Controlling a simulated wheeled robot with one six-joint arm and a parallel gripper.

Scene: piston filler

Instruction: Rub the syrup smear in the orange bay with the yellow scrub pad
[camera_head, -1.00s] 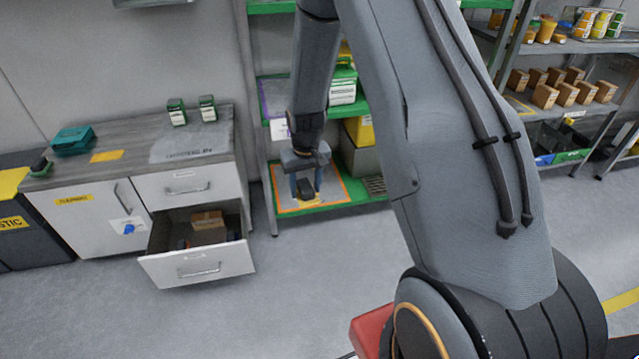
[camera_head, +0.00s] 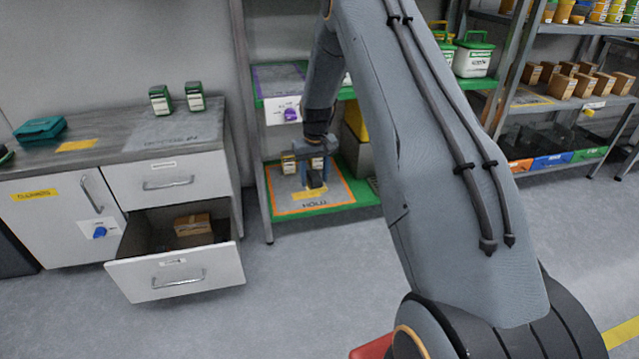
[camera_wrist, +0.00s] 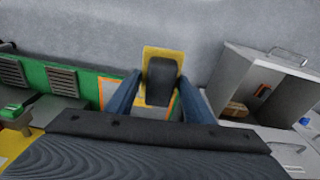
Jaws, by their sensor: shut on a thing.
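The orange bay (camera_head: 291,204) is an orange-outlined grey square on the green lowest shelf, marked HOLD at its front. My gripper (camera_head: 313,176) reaches down into the bay. In the wrist view my gripper (camera_wrist: 161,98) has its blue fingers shut on the black handle (camera_wrist: 162,82) of the yellow scrub pad (camera_wrist: 149,58). The pad (camera_head: 309,193) also shows low over the bay's middle in the head view. I cannot tell whether it touches the surface. I cannot make out the syrup smear.
A small jar (camera_head: 288,164) stands at the bay's left, beside my gripper. Shelf posts and the shelf above (camera_head: 280,83) hem in the bay. An open drawer (camera_head: 178,272) with a brown box (camera_head: 192,224) juts out to the left. The floor in front is clear.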

